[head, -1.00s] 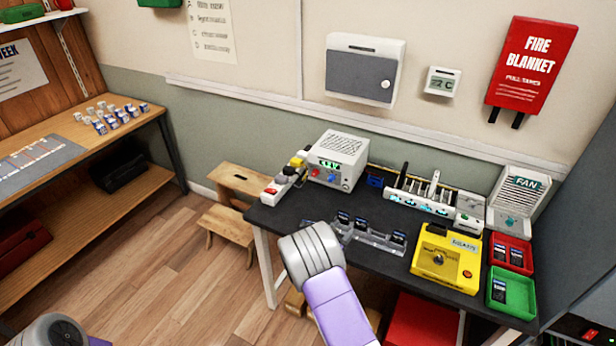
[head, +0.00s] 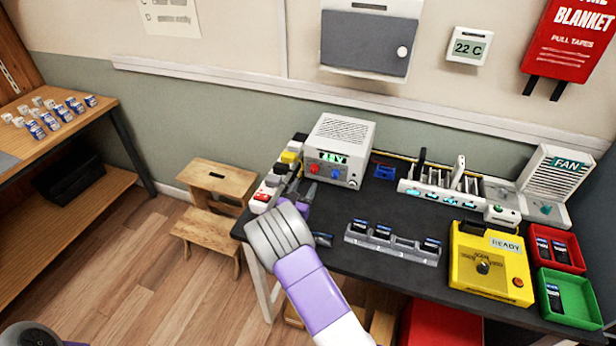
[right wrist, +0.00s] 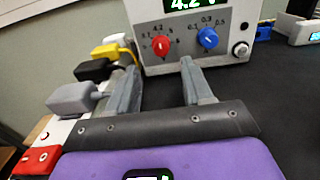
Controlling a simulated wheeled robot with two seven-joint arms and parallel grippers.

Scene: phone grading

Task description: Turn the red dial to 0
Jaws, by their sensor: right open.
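The red dial (head: 314,168) is on the front of a white power supply box (head: 345,135), left of the blue dial (head: 335,172). In the right wrist view the red dial (right wrist: 161,45) shows between and beyond my fingertips, and the display above reads about 4.2. The small scale numbers around the dial are hard to read; 4.2 is printed above it. My right gripper (head: 303,184) is open and empty, pointing at the box front; it also shows in the right wrist view (right wrist: 159,66). The fingers appear short of the dial.
A power strip (head: 263,196) with yellow, black and grey plugs lies left of the box, close to my left finger in the wrist view. A battery rack (head: 392,246), yellow tester (head: 490,262) and red and green trays stand to the right. Dark tabletop is clear before the box.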

